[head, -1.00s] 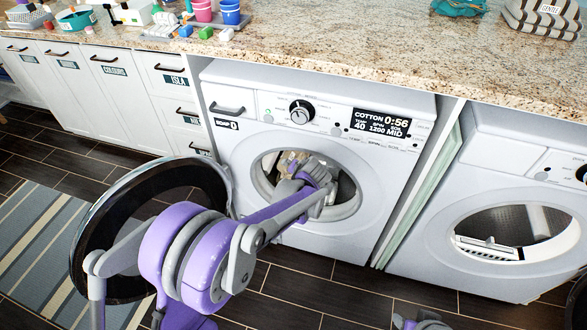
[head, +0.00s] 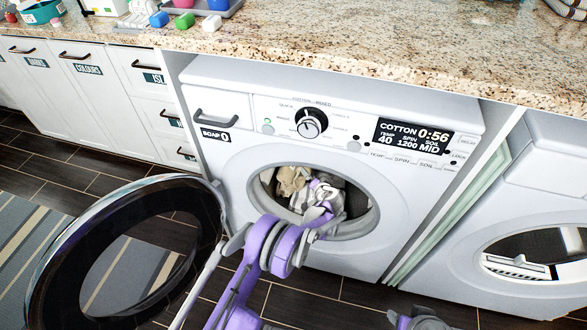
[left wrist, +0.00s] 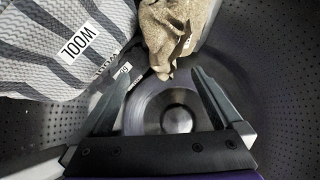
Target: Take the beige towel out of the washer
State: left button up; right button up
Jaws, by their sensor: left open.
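The front-loading washer (head: 390,200) has its round door (head: 38,262) swung open to the left. The beige towel (head: 288,181) lies in the drum at the upper left of the opening. In the left wrist view the towel (left wrist: 175,28) hangs at the top centre, just beyond my fingertips. My left gripper (left wrist: 164,76) is inside the drum, open with nothing between its fingers. In the head view its fingers are hidden by the wrist and the laundry. A grey part at the bottom edge (head: 418,318) seems to be my right gripper; its fingers cannot be made out.
A grey-and-white striped textile (left wrist: 65,45) labelled WOOL lies in the drum left of the towel, close to my left finger. The drum's rear wall is bare ahead. A second front-loading machine (head: 535,190) stands at the right. A granite counter (head: 350,45) runs above the washer.

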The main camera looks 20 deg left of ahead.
aim_at(292, 179)
pick_arm(q)
jog(key=x, duration=0.3)
jog(key=shift+w+a+f+b, duration=0.2)
jog(key=shift+f+b, duration=0.05)
jog(key=shift+b, duration=0.1)
jog(key=x, duration=0.2)
jog(key=b+x, duration=0.1)
jog(key=x, duration=0.2)
jog(key=shift+w+a+b, duration=0.3)
jog(key=shift+r, duration=0.1)
grip_shut()
